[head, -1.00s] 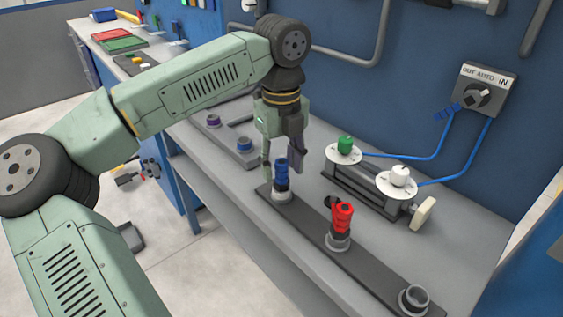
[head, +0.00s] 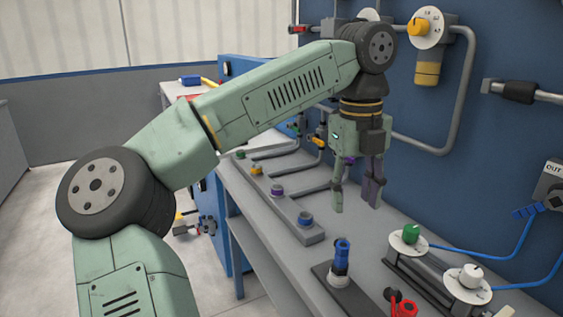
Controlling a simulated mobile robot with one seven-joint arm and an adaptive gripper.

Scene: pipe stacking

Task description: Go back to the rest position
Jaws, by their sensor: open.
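My gripper (head: 357,207) points down over the grey bench, its two fingers apart with nothing between them. It hangs above and behind the blue pipe piece (head: 342,254), clear of it. The blue piece stands upright in a round socket (head: 339,279) on the dark base strip (head: 327,296). A red piece (head: 404,309) shows at the bottom edge, partly cut off by the frame.
A grey rack (head: 310,238) with coloured sockets lies left of my gripper. White discs with a green knob (head: 411,234) and a white knob (head: 471,272) stand to the right. The blue wall (head: 480,150) behind carries grey pipes and a yellow valve (head: 419,27).

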